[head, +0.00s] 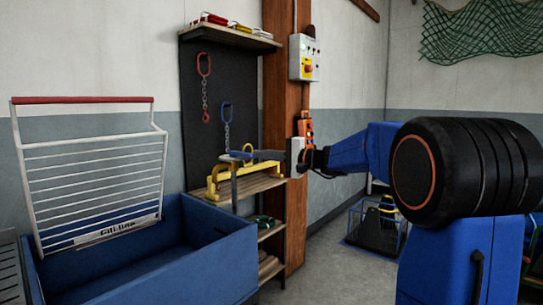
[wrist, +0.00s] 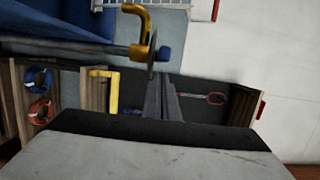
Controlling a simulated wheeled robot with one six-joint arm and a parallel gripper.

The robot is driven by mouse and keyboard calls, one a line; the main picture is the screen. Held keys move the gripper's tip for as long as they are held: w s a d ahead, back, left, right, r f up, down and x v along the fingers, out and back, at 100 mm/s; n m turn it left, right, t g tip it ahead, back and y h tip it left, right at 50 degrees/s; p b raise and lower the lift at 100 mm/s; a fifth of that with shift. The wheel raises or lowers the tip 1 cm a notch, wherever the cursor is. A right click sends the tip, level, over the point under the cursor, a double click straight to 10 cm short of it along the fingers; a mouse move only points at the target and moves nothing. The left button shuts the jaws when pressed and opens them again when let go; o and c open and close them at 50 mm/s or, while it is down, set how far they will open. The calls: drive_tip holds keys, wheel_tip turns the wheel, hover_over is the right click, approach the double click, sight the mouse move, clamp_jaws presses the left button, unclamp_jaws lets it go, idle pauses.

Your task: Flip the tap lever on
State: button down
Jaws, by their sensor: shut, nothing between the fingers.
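The tap stands beside the tub's back right corner. A thin dark lever (wrist: 152,58) shows nearly edge-on beside the cap. My gripper (head: 264,155) comes in from the right at the height of the tap's top. In the wrist view its fingers (wrist: 159,84) are shut and empty, with tips close to the lever; I cannot tell whether they touch it.
A blue tub (head: 150,265) with a raised white wire rack (head: 95,185) fills the left. Behind the tap are a wooden shelf holding a yellow frame (head: 212,190) and a dark board with hanging chains. A wooden post (head: 285,100) carries a control box (head: 304,57).

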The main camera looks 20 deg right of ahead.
drive_tip(key=shift+s+a, duration=0.3)
drive_tip(key=shift+a, duration=0.3)
